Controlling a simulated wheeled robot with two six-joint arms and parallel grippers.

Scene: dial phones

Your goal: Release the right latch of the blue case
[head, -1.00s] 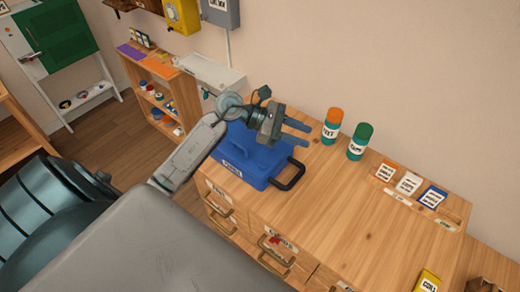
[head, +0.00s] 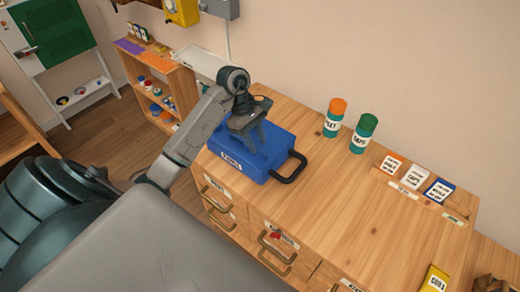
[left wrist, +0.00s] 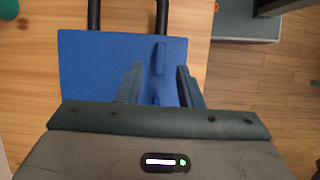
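The blue case (head: 278,151) lies closed on the wooden cabinet top, with a white label (head: 231,162) on its front and a black handle (head: 291,170) at its right side. My left gripper (head: 254,146) points down over the case lid, open, with nothing held. In the left wrist view its two fingers (left wrist: 161,80) stand apart above the blue lid (left wrist: 85,70). A raised blue bar (left wrist: 158,58), which looks like a latch, lies between and just ahead of the fingers. I cannot tell whether they touch it. My right gripper is not in view.
Orange-capped (head: 334,118) and green-capped (head: 364,134) canisters stand behind and right of the case. Several labelled packets (head: 414,176) sit in a rack at the right. A yellow packet (head: 434,279) lies at the front right. The middle of the cabinet top (head: 340,200) is clear.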

